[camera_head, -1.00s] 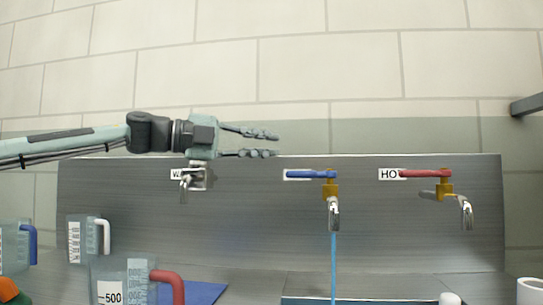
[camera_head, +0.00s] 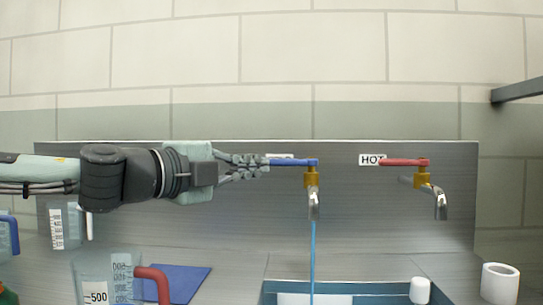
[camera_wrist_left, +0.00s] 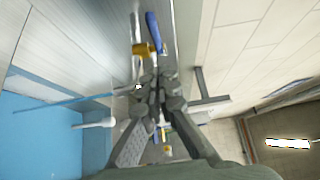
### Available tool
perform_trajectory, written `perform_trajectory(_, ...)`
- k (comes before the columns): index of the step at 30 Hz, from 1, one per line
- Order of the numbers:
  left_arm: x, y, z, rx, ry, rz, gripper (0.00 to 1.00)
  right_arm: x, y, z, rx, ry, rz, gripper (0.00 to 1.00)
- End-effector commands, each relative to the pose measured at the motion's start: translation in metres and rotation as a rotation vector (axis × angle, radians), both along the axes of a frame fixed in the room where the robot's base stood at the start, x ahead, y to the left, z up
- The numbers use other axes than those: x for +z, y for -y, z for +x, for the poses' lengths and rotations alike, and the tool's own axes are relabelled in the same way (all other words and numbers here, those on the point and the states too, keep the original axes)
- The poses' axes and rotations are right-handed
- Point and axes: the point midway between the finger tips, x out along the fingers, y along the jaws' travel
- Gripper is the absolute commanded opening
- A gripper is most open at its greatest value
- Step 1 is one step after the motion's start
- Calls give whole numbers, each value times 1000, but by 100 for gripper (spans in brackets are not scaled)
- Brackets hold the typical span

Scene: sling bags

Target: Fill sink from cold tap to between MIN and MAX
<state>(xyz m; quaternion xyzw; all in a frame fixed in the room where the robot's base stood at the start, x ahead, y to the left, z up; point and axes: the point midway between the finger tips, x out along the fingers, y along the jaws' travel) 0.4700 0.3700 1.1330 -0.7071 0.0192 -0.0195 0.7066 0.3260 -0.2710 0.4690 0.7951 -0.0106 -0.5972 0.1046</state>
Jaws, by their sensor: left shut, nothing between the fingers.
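The cold tap (camera_head: 312,180) has a blue lever (camera_head: 292,162) pointing left and a brass body. A thin blue stream of water (camera_head: 313,250) runs from its spout into the sink (camera_head: 380,288), whose rim and inside show only in part. No MIN or MAX mark is readable. My left gripper (camera_head: 264,166) is shut and empty, its fingertips at the free end of the blue lever; I cannot tell whether they touch it. In the left wrist view the shut fingers (camera_wrist_left: 157,82) point toward the blue lever (camera_wrist_left: 153,28) and the sink (camera_wrist_left: 30,125) lies at left. My right gripper is not in view.
The hot tap (camera_head: 430,184) with a red lever stands to the right. A measuring jug with a red handle (camera_head: 154,280) stands at the front left, near a blue mat (camera_head: 185,280). A white cup (camera_head: 499,283) is at right.

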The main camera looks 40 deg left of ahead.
Motion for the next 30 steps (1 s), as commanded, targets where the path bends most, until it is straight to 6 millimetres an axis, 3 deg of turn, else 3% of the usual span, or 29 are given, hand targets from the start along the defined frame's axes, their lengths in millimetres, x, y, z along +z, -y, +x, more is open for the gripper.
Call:
perform_trajectory(3,-1,2,25,-4,-5,-4,0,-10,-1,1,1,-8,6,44)
perform_trajectory(8,-1,3,51,-2,-5,-4,0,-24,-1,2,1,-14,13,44)
perform_trajectory(12,0,-14,66,1,0,-2,0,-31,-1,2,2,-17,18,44)
perform_trajectory(30,0,-26,78,-1,1,0,0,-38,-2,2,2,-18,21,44)
